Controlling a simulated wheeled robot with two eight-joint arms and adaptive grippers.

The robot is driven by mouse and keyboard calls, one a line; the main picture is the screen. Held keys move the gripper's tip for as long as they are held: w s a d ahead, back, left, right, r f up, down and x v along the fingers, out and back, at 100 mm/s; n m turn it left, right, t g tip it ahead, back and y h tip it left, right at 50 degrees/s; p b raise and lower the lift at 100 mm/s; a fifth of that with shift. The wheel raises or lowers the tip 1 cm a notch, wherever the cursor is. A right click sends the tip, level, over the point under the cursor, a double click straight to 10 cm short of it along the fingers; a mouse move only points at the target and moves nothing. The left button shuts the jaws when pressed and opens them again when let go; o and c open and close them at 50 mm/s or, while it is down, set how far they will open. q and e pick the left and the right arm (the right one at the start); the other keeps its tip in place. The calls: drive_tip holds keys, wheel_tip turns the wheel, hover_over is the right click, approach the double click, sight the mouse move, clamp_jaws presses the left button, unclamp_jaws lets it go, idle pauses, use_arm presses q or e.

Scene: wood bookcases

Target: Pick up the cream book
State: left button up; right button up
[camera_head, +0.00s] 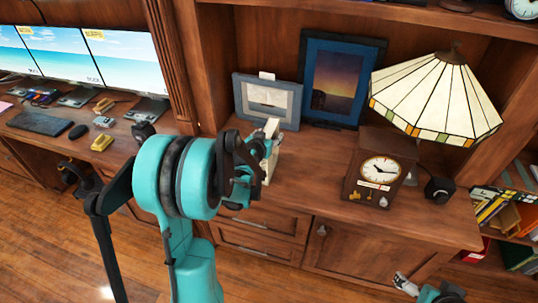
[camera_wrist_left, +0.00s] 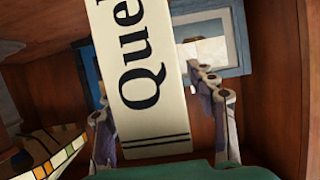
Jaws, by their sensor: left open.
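The cream book (camera_head: 271,130) stands upright on the wooden cabinet top, mostly hidden behind my left gripper (camera_head: 262,158) in the head view. In the left wrist view the cream book (camera_wrist_left: 150,75) shows its spine with large black letters "Que" and dark stripes. My left gripper (camera_wrist_left: 158,118) is open, with one finger on each side of the book's spine. I cannot tell whether either finger touches it. Part of my right gripper (camera_head: 424,288) shows at the bottom right edge of the head view, away from the book; its jaws are not clear.
Behind the book stand a grey-framed picture (camera_head: 267,99) and a larger blue-framed picture (camera_head: 340,78). To the right are a wooden clock (camera_head: 380,168) and a stained-glass lamp (camera_head: 436,95). A desk with monitors (camera_head: 125,60) stands at left. The cabinet's front middle is clear.

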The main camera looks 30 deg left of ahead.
use_arm(q)
drive_tip(key=shift+s+r, duration=0.1)
drive_tip(key=shift+r, duration=0.05)
drive_tip(key=shift+c, duration=0.9)
clamp_jaws()
